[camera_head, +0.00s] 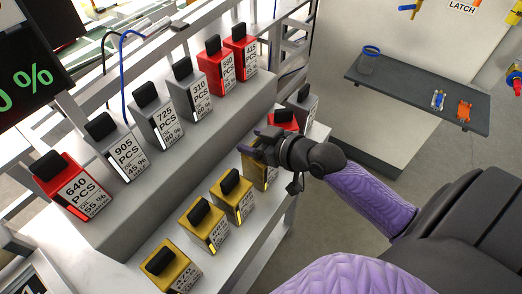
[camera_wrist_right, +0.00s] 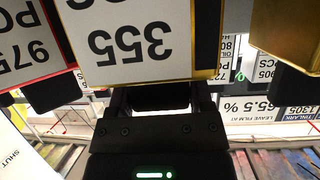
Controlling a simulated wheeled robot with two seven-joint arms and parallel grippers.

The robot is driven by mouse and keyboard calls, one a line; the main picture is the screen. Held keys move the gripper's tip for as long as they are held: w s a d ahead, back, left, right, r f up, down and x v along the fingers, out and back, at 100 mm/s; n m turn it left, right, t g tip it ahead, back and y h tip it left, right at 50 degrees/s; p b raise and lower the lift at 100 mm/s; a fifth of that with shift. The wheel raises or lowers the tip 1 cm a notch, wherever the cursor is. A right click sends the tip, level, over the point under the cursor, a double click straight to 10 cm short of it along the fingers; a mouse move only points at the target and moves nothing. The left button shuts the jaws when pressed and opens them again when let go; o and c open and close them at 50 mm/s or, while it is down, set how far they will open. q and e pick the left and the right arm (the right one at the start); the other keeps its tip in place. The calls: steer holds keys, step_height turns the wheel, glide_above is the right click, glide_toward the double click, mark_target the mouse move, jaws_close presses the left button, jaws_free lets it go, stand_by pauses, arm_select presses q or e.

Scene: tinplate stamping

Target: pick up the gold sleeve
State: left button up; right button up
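Several gold sleeves, box-shaped with black top handles and white labels, stand in a row on the lower shelf in the head view. One gold sleeve (camera_head: 264,176) is under my right gripper (camera_head: 260,143), which partly hides it. In the right wrist view, a gold-edged sleeve labelled 355 (camera_wrist_right: 130,42) appears upside down and close, between the spread dark fingers of my right gripper (camera_wrist_right: 145,50). The fingers look apart; contact with the sleeve is not clear. Other gold sleeves (camera_head: 233,196) stand nearer the camera. My left gripper is not in view.
Grey and red boxes, including a red one (camera_head: 72,187), stand on the raised grey step (camera_head: 190,165) behind. A red box (camera_head: 284,120) and a grey one (camera_head: 302,103) stand past my right gripper. A dark side shelf (camera_head: 415,92) holds small items at the right.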

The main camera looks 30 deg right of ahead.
jaws_close()
steer(key=shift+r, duration=0.15)
